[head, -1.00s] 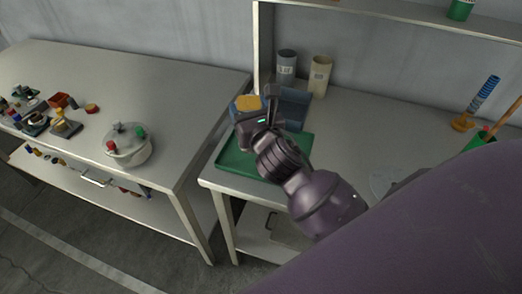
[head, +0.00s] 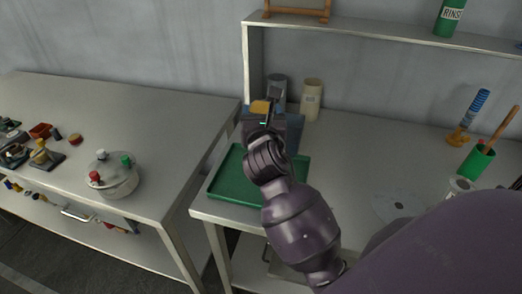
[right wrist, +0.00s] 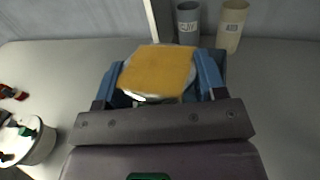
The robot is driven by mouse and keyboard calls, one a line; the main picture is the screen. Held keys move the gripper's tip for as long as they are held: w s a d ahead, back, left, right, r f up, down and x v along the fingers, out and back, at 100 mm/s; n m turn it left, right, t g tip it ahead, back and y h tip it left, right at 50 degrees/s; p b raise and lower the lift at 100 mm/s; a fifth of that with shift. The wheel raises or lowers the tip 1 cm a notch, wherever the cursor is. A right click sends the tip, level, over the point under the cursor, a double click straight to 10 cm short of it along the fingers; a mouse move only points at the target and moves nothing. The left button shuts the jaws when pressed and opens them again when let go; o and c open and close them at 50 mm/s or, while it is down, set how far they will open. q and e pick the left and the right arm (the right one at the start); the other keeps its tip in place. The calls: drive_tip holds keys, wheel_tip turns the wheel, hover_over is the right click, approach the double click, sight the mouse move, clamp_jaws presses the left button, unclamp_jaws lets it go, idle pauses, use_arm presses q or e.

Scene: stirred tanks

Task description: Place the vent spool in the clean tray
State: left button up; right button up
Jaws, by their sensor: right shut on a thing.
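My right gripper (head: 268,108) is shut on a piece with a squarish orange top (head: 260,107) and a pale round rim, which I take for the vent spool. In the right wrist view its orange face (right wrist: 158,70) shows between the fingers; its lower part is hidden by the gripper. The green tray (head: 224,186), the only flat tray that shows, lies at the left front of the right bench. The gripper is above the tray's back side, in front of a blue bin (head: 294,132). My left gripper is not in view.
A grey cup (head: 277,83) and a cream cup (head: 312,98) stand behind the bin. A lidded pot (head: 113,177) and small parts are on the left bench, across a gap. A shelf overhangs the back.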

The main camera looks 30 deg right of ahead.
wheel_tip(320, 180, down, 10)
drive_tip(key=b, duration=0.3)
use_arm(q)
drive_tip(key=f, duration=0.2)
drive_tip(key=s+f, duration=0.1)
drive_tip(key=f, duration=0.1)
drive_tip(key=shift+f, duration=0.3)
use_arm(e)
drive_tip(key=shift+r, duration=0.15)
drive_tip(key=o, duration=1.3)
